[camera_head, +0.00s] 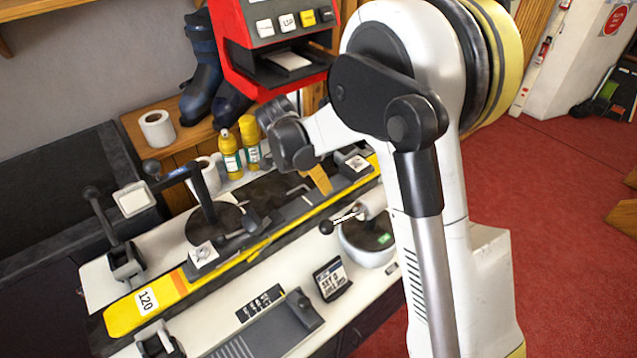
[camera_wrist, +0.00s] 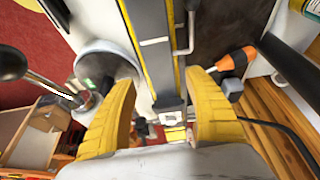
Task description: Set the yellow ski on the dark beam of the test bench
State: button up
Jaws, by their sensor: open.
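The yellow ski (camera_head: 145,305) lies lengthwise along the bench, its wide end with a "120" label at lower left. A dark grey strip with yellow edges runs on toward the upper right; it also shows in the wrist view (camera_wrist: 153,55). I cannot tell whether this strip is the beam or part of the ski, nor whether the ski rests on the beam. My gripper (camera_wrist: 160,82) is open, its yellow fingers on either side of the strip's near end. Contact cannot be told.
Clamp levers (camera_head: 100,215) and a black-armed fixture (camera_head: 205,205) stand around the ski. A round device (camera_head: 368,240) and a small sign (camera_head: 331,280) stand in front. Yellow bottles (camera_head: 229,155) and a red machine (camera_head: 270,60) are behind. An orange-handled tool (camera_wrist: 232,62) lies near the right finger.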

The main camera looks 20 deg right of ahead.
jog(key=p+v, duration=0.2)
jog(key=v, duration=0.6)
jog(key=s+d+r+n+t+y, duration=0.25)
jog(key=s+r+n, duration=0.35)
jog(key=s+r, duration=0.45)
jog(key=s+d+f+n+t+y, duration=0.1)
jog(key=s+n+t, duration=0.2)
jog(key=s+n, duration=0.4)
jog(key=shift+s+d+f, duration=0.2)
jog(key=shift+s+f, duration=0.1)
jog(key=shift+s, duration=3.05)
jog(key=shift+y, duration=0.25)
